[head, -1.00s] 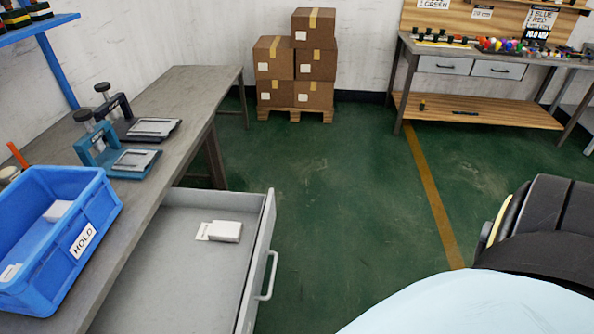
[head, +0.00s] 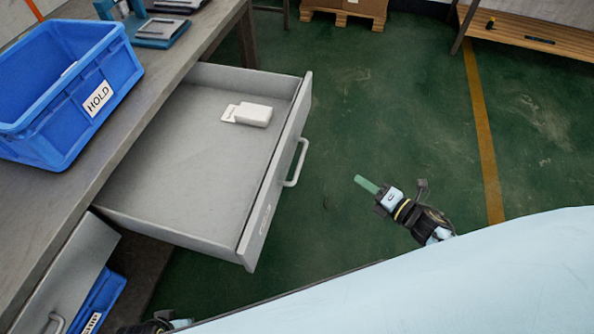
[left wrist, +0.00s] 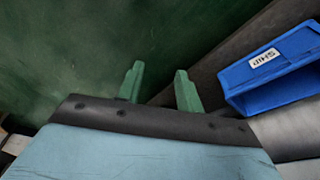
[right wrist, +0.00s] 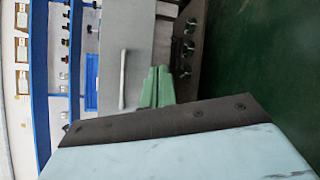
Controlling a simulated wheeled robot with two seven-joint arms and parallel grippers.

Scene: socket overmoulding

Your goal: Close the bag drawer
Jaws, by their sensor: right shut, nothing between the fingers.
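The grey bag drawer (head: 190,150) stands pulled out from under the workbench, with a white pack (head: 253,115) lying inside near its far end. Its front carries a pale bar handle (head: 297,162). My right gripper (head: 366,184) is shut and empty, over the floor to the right of the handle and apart from it. In the right wrist view, its green fingers (right wrist: 157,86) are together, beside a grey front with a bar handle (right wrist: 123,78). My left gripper (left wrist: 160,71) is open and empty over the floor in the left wrist view; only part of its arm shows in the head view.
A blue HOLD bin (head: 70,95) stands on the workbench (head: 130,130). Another grey drawer front (head: 65,275) is at lower left, beside a blue bin (head: 103,298). A blue SHIP bin (left wrist: 270,75) shows in the left wrist view. Green floor (head: 400,110) right of the drawer is clear.

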